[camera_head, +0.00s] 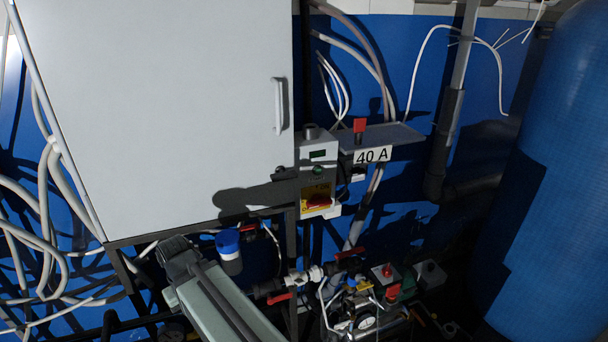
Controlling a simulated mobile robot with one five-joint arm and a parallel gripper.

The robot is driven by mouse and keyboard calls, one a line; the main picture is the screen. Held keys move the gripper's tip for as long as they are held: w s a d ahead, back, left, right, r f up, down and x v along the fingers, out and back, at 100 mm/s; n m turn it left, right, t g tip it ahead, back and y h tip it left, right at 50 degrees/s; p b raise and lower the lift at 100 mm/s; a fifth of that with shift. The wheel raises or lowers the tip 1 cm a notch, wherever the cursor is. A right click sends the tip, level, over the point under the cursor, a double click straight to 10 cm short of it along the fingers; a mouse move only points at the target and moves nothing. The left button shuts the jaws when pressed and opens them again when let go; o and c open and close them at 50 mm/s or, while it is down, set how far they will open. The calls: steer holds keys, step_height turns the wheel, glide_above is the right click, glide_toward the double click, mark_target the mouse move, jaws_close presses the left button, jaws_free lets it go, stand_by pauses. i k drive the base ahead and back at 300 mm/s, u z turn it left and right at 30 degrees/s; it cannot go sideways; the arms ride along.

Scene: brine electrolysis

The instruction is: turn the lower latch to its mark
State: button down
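The white cabinet (170,90) fills the upper left, its door shut, with a long vertical handle (279,105) near its right edge. A small dark fitting (284,173) sits low on that edge; it may be the lower latch, but it is too small to tell how it is turned. I cannot make out a mark beside it. A grey arm link of mine rises from the bottom, below the cabinet. My gripper's fingers cannot be made out. A dark shadow falls across the cabinet's lower right.
A control box (318,170) with a red knob on a yellow plate stands right of the cabinet. A small shelf (383,138) carries a "40 A" label (372,155). Red-handled valves and pipes crowd below. A large blue tank (550,190) stands at right.

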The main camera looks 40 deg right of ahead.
mark_target(282, 176)
steer(key=z, duration=0.8)
steer(key=k, duration=1.6)
steer(key=u, duration=1.35)
steer(key=i, duration=1.05)
steer(key=z, duration=0.05)
